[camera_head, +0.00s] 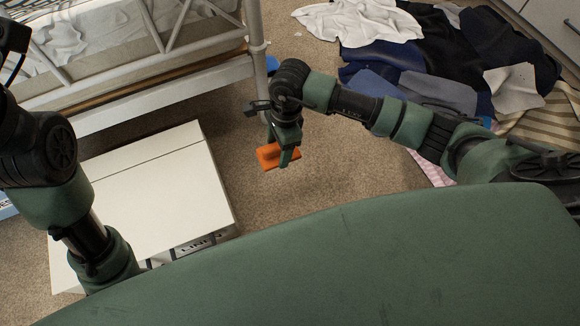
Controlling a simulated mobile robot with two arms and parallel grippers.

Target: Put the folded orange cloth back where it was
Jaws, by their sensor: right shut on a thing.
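The folded orange cloth (267,157) is a small block held between the fingers of my right gripper (284,158). The gripper is shut on it and points down, a little to the right of a white box. The cloth appears to be above the carpet, though its exact height is hard to tell.
The white box (160,185) with a flat lid stands on the carpet (310,185). A white metal bed frame (170,90) is behind it. A heap of dark and white clothes (430,60) lies at the upper right, near a cabinet (555,25). Carpet in the middle is clear.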

